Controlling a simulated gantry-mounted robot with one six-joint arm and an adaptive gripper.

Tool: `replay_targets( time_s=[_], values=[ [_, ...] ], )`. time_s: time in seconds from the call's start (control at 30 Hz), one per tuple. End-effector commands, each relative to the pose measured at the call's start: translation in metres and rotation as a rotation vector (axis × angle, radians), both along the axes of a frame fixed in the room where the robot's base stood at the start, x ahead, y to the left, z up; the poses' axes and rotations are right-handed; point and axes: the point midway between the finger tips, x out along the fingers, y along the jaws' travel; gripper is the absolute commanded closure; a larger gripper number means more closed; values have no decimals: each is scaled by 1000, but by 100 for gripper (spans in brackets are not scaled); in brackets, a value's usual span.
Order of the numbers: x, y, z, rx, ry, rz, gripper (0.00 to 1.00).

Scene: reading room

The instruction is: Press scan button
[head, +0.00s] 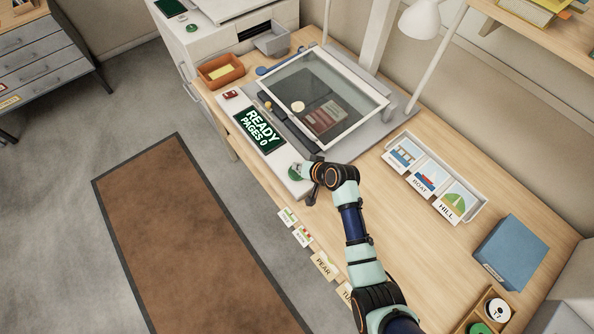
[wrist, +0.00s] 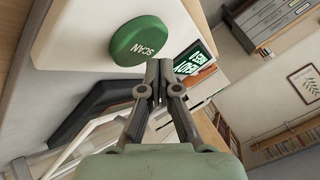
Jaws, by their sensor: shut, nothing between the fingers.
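The scanner (head: 269,141) stands on the wooden desk, with a screen (head: 260,130) reading "READY PAGES 0" on its front panel. The round green scan button (head: 295,172) is at the panel's near end, partly hidden by my gripper in the head view. In the wrist view the button (wrist: 139,41), marked "SCAN", is left of and above my fingertips. My gripper (wrist: 158,66) is shut and empty, with its fingertips close to the button. I cannot tell whether they touch it. Part of the screen (wrist: 193,60) shows right of the fingers.
A framed glass lid (head: 330,95) covers items on the scanner bed. Picture cards stand in a white tray (head: 476,209) to the right, with a blue box (head: 511,252) beyond. An orange tray (head: 221,71) is at the far left. Small labelled cards line the desk's front edge.

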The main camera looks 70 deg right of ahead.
Motion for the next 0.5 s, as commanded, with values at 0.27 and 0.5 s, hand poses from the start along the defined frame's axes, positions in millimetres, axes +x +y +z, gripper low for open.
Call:
replay_targets(
  time_s=[0.27,0.5],
  values=[
    [0,0,-1,0,0,0,100],
    [0,0,-9,1,0,1,100]
  ],
)
